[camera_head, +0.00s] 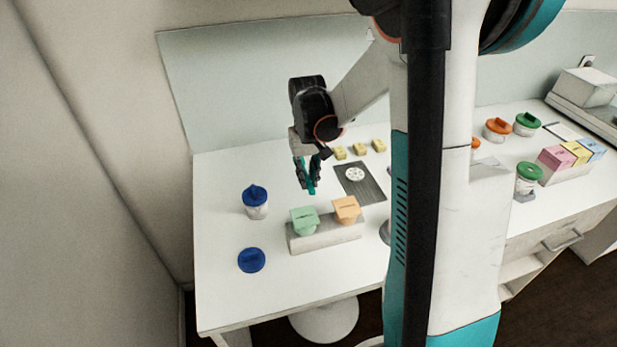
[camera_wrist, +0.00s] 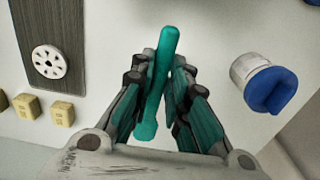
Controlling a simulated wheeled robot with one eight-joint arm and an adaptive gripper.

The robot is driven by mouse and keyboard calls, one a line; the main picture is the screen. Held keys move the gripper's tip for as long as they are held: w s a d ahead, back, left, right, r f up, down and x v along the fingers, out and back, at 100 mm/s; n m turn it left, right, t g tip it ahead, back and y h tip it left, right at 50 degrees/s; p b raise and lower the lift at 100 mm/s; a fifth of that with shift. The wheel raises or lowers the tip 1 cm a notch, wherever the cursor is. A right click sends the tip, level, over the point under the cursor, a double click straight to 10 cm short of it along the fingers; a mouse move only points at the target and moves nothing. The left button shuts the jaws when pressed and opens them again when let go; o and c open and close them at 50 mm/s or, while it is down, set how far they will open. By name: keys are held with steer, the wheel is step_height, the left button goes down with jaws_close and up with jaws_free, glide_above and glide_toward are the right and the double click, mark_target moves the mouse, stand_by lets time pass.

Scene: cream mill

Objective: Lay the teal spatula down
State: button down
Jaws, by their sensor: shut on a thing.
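The teal spatula (camera_wrist: 160,85) is held in my gripper (camera_wrist: 163,74), whose jaws are shut on it. In the wrist view it runs lengthwise between the two fingers, with its rounded end past the fingertips. In the head view my gripper (camera_head: 308,178) points down over the white table (camera_head: 225,230), left of the dark mat. Only a small teal part shows there, hard to tell from the teal finger pads. I cannot tell the spatula's exact height above the table.
A blue-lidded jar (camera_head: 256,204) stands left of my gripper, with a blue lid (camera_head: 251,260) nearer the front. A grey block (camera_head: 325,237) bears green and orange containers. The dark mat (camera_head: 372,187) bears a white disc; three yellow blocks (camera_head: 359,149) lie behind it.

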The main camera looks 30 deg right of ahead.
steer(key=b, duration=0.3)
glide_above(308, 200)
steer(key=shift+f, duration=2.4)
steer(key=shift+f, duration=0.1)
steer(key=shift+f+b, duration=0.3)
steer(key=shift+b, duration=0.1)
steer(key=shift+f+b, duration=0.35)
steer(key=c, duration=1.5)
jaws_free()
steer(key=shift+o, duration=0.2)
step_height(308, 200, up, 12)
steer(key=shift+s+r, duration=0.1)
